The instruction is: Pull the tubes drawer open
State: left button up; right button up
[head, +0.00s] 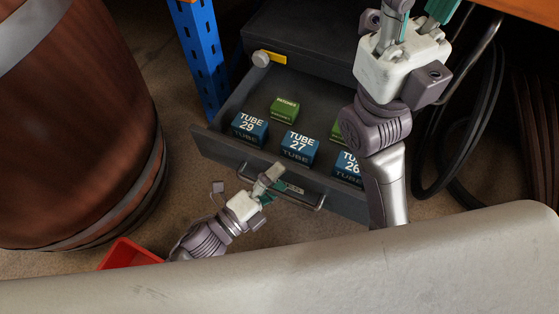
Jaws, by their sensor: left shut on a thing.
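The grey tubes drawer (222,144) is pulled out from its dark cabinet, its inside in view. It holds blue boxes marked TUBE 29 (250,128), TUBE 27 (300,147) and TUBE 26 (347,168), and a green patches box (285,109). Another green box is partly hidden by my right arm. My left gripper (268,183) is shut on the drawer's bar handle (313,206), near its left part. My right gripper (420,14) is at the top right, above the cabinet, cut off by the picture's edge. Its fingertips are out of view.
A closed drawer with a round knob (261,58) and yellow tag is above. A blue upright (203,57) stands left of the cabinet. A large brown barrel (75,125) fills the left. A red bin (128,254) lies low. Dark hoops (470,125) are at right.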

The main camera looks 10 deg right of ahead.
pick_arm(q)
jog(key=shift+w+r, duration=0.15)
jog(key=shift+r, duration=0.5)
jog(key=shift+c, duration=0.4)
jog(key=shift+f+v, duration=0.2)
jog(key=shift+v, duration=0.7)
jog(key=shift+f+v, duration=0.2)
jog(key=shift+v, duration=0.75)
jog(key=c, duration=0.4)
jog(key=shift+v, duration=1.15)
jog(key=shift+c, duration=0.8)
jog(key=f+v, duration=0.1)
jog(key=v, duration=0.9)
jog(key=shift+f, duration=0.4)
